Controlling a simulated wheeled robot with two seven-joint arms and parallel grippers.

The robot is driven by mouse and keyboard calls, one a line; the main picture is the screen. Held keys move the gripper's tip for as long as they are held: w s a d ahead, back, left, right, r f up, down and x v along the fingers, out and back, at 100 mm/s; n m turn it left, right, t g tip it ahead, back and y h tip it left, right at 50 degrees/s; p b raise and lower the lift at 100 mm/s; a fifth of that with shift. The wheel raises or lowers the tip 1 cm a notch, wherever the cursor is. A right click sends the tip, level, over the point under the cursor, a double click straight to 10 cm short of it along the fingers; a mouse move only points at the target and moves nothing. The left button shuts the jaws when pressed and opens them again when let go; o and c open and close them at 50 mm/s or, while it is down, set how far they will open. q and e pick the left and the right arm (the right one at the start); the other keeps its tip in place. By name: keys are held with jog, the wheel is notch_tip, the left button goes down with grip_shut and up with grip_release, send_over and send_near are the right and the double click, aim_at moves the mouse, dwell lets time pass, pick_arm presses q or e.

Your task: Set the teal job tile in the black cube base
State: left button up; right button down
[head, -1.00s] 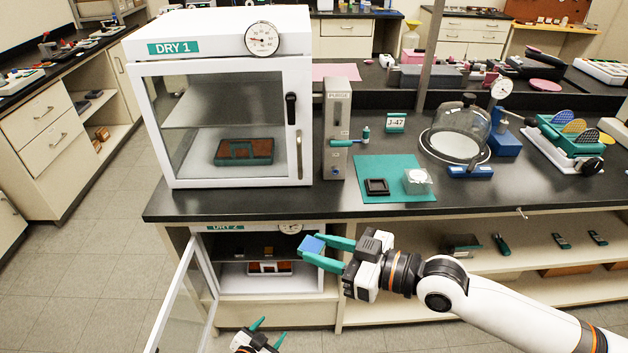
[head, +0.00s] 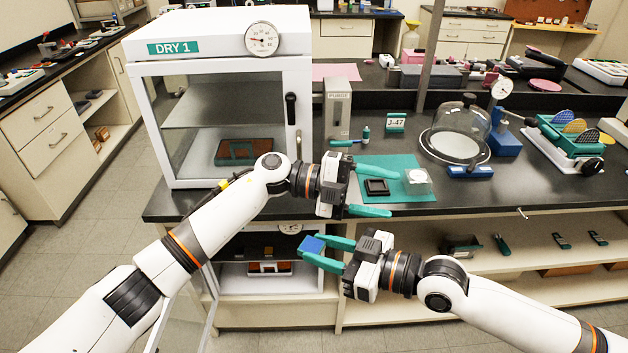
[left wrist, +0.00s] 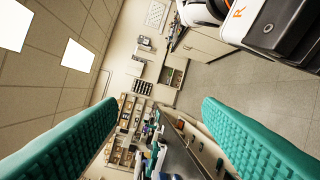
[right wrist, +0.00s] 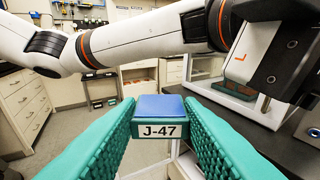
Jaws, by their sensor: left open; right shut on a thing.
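The job tile (head: 312,244) has a blue top and a dark teal edge labelled J-47; it also shows in the right wrist view (right wrist: 160,107). My right gripper (head: 314,250) is shut on it, in front of the lower cabinet and below the bench top. The black cube base (head: 377,187) sits open-topped on the teal mat (head: 400,163). My left gripper (head: 394,193) is open and empty, with its fingers around the base in the picture; whether they are level with it I cannot tell. The left wrist view shows nothing between its fingers.
A clear lid (head: 421,181) lies on the mat right of the base. The purge box (head: 338,108) and white DRY 1 cabinet (head: 230,50) stand left. A glass bell jar (head: 462,130) is right. The lower cabinet door is open.

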pick_arm(q)
jog(key=s+r+m+g+y, duration=0.2)
jog(key=s+r+m+y, duration=0.1)
jog(key=s+m+y, duration=0.25)
notch_tip(320, 180, up, 4)
jog(key=t+y, duration=0.6)
jog(key=y, duration=0.6)
send_over(314, 244)
jog(key=shift+m, duration=0.45)
notch_tip(314, 244, down, 12)
jog(key=shift+r, duration=0.2)
